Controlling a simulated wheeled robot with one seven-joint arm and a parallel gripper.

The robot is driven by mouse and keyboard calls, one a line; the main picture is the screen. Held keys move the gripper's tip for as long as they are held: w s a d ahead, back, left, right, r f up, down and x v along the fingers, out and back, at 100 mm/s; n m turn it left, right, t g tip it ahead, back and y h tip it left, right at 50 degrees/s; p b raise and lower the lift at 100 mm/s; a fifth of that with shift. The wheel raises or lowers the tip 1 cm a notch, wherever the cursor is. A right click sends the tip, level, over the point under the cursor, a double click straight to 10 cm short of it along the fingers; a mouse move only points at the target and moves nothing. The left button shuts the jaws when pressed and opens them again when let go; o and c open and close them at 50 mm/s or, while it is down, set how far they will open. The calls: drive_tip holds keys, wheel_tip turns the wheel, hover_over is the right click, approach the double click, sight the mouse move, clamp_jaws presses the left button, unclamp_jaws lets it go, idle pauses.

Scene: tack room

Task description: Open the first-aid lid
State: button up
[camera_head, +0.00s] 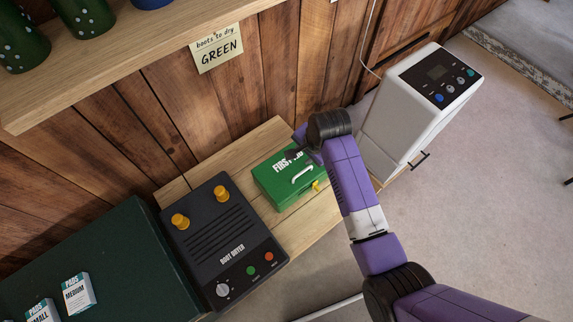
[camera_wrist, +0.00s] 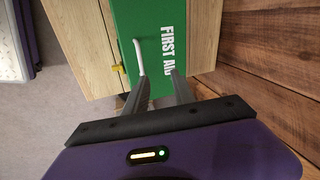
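The green first-aid box (camera_head: 270,184) sits on a wooden bench with its lid down. It has white lettering, a white handle (camera_head: 302,175) and a yellow latch (camera_head: 317,186) at its front. My gripper (camera_head: 295,154) is over the box, partly hidden by my wrist in the head view. In the wrist view, my gripper (camera_wrist: 160,74) has its two fingers apart, with the green lid (camera_wrist: 150,20) showing between them. The handle (camera_wrist: 139,55) ends close to the left fingertip; I cannot tell whether they touch. The latch (camera_wrist: 118,69) is left of the fingers.
A black boot dryer (camera_head: 222,240) with orange knobs stands left of the box. A white appliance (camera_head: 415,110) stands to the right. A plank wall (camera_head: 215,100) rises behind the bench (camera_head: 310,217), with a shelf (camera_head: 130,55) above. Open floor (camera_head: 490,200) lies right.

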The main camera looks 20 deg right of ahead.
sight(301, 174)
drive_tip(key=shift+m+g, duration=0.7)
drive_tip(key=shift+g, duration=0.1)
drive_tip(key=shift+s+a+f+b, duration=0.15)
drive_tip(key=shift+s+f+b, duration=0.1)
drive_tip(key=shift+f, duration=1.2)
drive_tip(key=shift+s+a+f+b, duration=0.15)
drive_tip(key=shift+s+f, duration=0.1)
drive_tip(key=shift+f, duration=1.25)
drive_tip(key=shift+s+a+f+b, duration=0.1)
drive_tip(key=shift+s+f+b, duration=0.15)
drive_tip(key=shift+f, duration=1.2)
drive_tip(key=shift+c, duration=0.4)
clamp_jaws()
